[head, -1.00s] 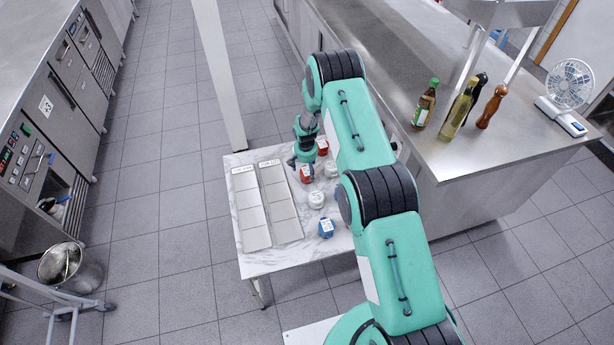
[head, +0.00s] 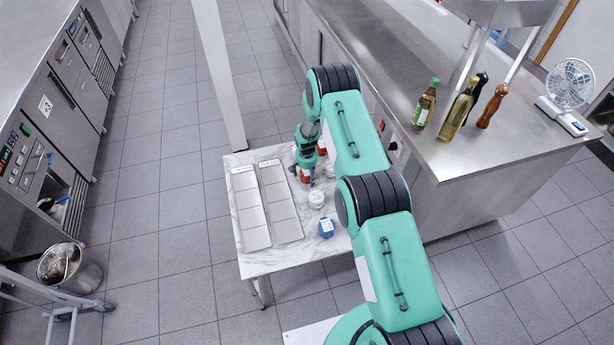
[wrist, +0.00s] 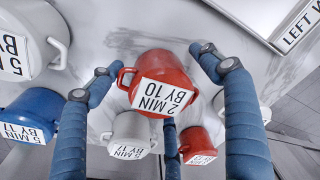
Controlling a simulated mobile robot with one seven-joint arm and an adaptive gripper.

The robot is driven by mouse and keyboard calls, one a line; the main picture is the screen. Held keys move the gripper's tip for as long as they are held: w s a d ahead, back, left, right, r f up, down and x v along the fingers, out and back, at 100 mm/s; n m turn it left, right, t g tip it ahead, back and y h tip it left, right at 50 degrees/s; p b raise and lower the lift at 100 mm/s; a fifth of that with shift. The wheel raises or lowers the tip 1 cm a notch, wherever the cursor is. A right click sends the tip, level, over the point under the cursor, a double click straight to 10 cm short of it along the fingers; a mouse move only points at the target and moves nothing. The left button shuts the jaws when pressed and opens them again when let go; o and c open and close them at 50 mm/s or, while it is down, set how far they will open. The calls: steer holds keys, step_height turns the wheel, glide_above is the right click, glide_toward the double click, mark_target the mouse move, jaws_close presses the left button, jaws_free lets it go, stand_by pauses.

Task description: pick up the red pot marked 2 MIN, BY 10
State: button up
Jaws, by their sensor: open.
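The red pot marked 2 MIN, BY 10 (wrist: 159,66) stands upright in the middle of the wrist view, with its white label facing up in the picture. My gripper (wrist: 155,62) is open, with blue fingers on the left and right of the pot and a third finger partly showing below it. Whether any finger touches the pot is not clear. In the head view my gripper (head: 302,172) is over the small marble table, and a bit of the red pot (head: 305,179) shows beneath it.
In the wrist view a white pot (wrist: 128,130), another red pot (wrist: 197,143), a blue pot (wrist: 30,113) and a large white pot (wrist: 28,38) crowd close. Two pale sectioned trays (head: 250,210) lie on the table's left. A steel counter (head: 450,165) stands to the right.

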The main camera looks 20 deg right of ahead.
stand_by(0.4)
steer(key=c, duration=1.5)
steer(key=shift+r, duration=0.1)
steer(key=shift+r+p, duration=0.3)
steer(key=shift+r, duration=4.65)
